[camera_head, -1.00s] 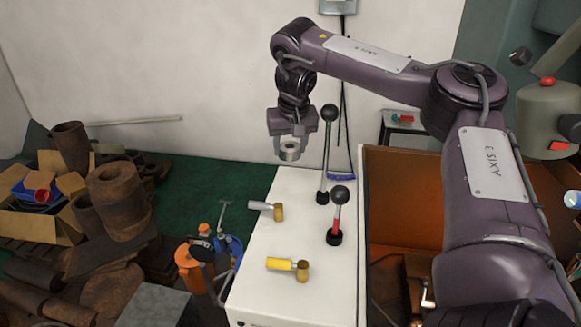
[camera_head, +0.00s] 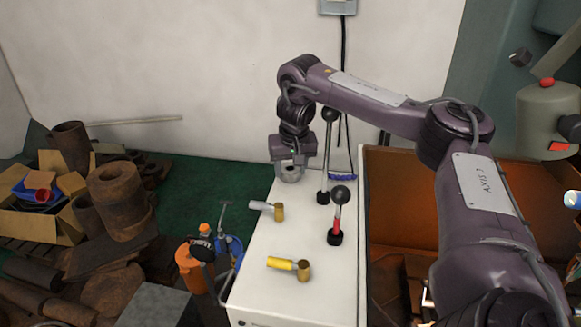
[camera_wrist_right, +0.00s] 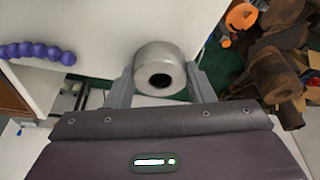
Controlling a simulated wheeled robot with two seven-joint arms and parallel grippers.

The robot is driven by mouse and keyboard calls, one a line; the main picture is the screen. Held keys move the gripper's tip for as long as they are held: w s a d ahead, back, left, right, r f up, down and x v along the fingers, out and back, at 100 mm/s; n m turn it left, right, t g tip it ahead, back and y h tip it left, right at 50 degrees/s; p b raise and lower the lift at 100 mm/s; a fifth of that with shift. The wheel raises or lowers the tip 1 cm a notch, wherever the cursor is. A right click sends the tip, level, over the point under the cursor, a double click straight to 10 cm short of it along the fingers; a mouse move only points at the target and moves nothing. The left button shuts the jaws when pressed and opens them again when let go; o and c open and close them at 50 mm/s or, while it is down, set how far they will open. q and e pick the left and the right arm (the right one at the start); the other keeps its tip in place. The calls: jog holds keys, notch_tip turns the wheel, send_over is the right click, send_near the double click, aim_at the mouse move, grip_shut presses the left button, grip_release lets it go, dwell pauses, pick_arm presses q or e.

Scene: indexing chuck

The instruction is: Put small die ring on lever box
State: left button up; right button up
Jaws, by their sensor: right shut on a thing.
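The small die ring (camera_head: 290,174) is a short silver metal cylinder with a round hole. It also shows in the right wrist view (camera_wrist_right: 160,60), between the two fingers. My right gripper (camera_head: 289,168) is shut on it and holds it over the far left part of the lever box (camera_head: 315,275). I cannot tell whether the ring touches the top. The lever box is white, with two black-knobbed levers (camera_head: 329,150) (camera_head: 338,215) standing on it to the right of the ring. My left gripper is not in view.
An orange container (camera_head: 190,262) and rusty cylinders (camera_head: 117,200) are at left. A rusty brown bin (camera_head: 400,200) lies right of the box.

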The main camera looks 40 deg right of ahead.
jog(key=o, duration=1.3)
jog(key=shift+o, duration=0.2)
jog(key=shift+s+a+r, duration=0.1)
jog(key=shift+a+r, duration=0.05)
jog(key=shift+r, duration=0.5)
jog(key=d+v, duration=0.1)
jog(key=v, duration=0.5)
jog(key=shift+a, duration=0.55)
jog(key=shift+s+r, duration=0.1)
jog(key=shift+s, duration=0.05)
